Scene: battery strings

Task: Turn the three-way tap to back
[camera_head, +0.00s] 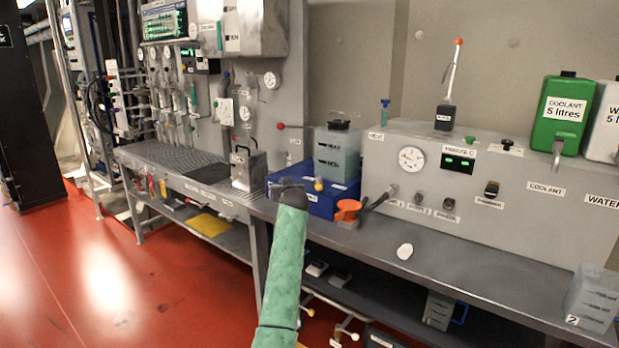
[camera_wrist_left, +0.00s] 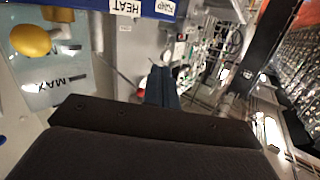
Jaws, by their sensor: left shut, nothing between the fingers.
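No part is labelled as the three-way tap. A yellow ball knob (camera_head: 318,184) stands in front of the clear tank (camera_head: 337,152) at the blue unit (camera_head: 322,205), and may be its handle. It also shows large at upper left in the left wrist view (camera_wrist_left: 31,40), apart from the fingers. My left gripper (camera_head: 284,184) is just left of this knob in the head view, over the blue unit's front. Its fingers (camera_wrist_left: 162,86) are together and empty. My forearm hides part of the blue unit. My right gripper is in neither view.
An orange funnel (camera_head: 348,209) and hose sit to the right of the blue unit. A metal can (camera_head: 249,170) stands to its left. A red-tipped lever (camera_head: 281,126) sticks out beside the tank.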

